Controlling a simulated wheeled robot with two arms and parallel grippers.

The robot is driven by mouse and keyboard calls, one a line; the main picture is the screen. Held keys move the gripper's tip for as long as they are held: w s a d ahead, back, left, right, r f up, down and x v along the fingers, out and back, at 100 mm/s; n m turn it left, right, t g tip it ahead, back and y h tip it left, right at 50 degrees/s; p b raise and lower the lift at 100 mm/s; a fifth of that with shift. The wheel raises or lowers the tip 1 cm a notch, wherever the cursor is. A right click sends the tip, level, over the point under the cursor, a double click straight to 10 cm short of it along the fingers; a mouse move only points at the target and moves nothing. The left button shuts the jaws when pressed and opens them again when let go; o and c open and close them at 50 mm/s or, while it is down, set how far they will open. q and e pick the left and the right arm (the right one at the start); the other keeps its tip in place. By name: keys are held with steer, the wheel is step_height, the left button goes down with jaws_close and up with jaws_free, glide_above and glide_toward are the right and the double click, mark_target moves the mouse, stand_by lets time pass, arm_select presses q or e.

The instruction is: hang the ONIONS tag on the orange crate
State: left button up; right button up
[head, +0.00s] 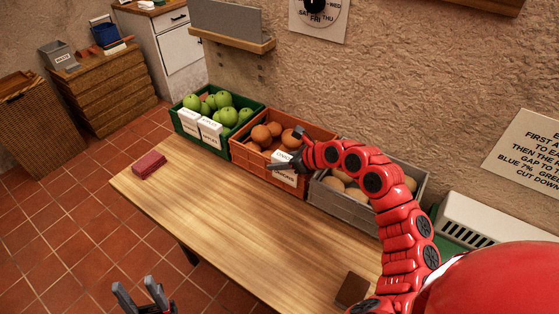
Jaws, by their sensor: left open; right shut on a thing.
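The orange crate (247,160) stands at the back of the wooden table between a green and a grey crate, with round orange-brown onions (261,134) in it. A white tag (283,178) shows in front of the right part of its front wall; its lettering is too small to read surely. My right gripper (284,166), at the end of the red arm, is shut on this tag at the crate's front rim. I cannot tell whether the tag touches the rim. My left gripper (142,296) is open and empty at the bottom left, off the table's near edge.
The green crate (240,108) holds green apples and bears two white tags (210,131) on its front. The grey crate (330,197) holds pale brown produce, partly hidden by my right arm. A dark red block (149,165) and a brown block (351,290) lie on the table (220,220); its middle is clear.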

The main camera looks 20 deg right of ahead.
steer(key=shift+f, duration=0.3)
steer(key=o, duration=1.2)
steer(key=shift+s+d+r, duration=0.35)
steer(key=shift+d, duration=0.05)
steer(key=b+v, duration=0.3)
steer(key=v, duration=1.3)
steer(key=shift+s+r, duration=0.15)
